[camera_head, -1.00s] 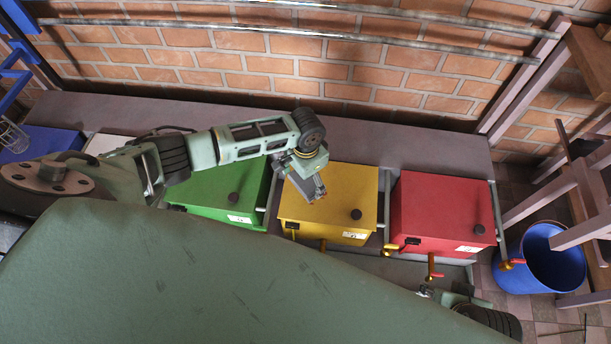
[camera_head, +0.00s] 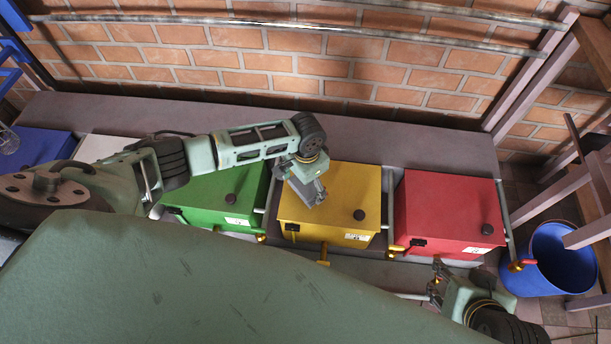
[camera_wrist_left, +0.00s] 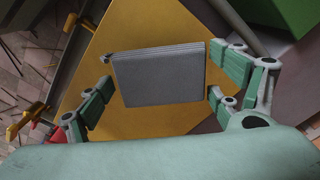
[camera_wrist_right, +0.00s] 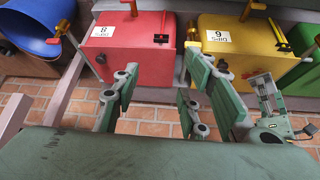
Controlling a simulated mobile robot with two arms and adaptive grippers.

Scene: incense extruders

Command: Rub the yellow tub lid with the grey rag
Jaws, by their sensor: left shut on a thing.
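The yellow tub (camera_head: 330,225) stands between a green and a red tub; its flat lid (camera_head: 350,186) has a dark knob near the front right. My left gripper (camera_head: 309,188) is over the lid's left part. It is shut on the grey rag (camera_wrist_left: 160,78), a folded flat pad that shows between the fingers in the left wrist view, with the yellow lid (camera_wrist_left: 140,28) behind it. I cannot tell whether the rag touches the lid. My right gripper (camera_head: 437,275) is in front of the red tub; in the right wrist view its fingers (camera_wrist_right: 160,88) are apart and empty.
The green tub (camera_head: 215,200) and red tub (camera_head: 450,215) flank the yellow one, with taps and pipes at the front. A blue bucket (camera_head: 560,255) stands on the floor at right. A brick wall with metal rails (camera_head: 330,27) is behind. The grey ledge (camera_head: 400,145) behind the tubs is bare.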

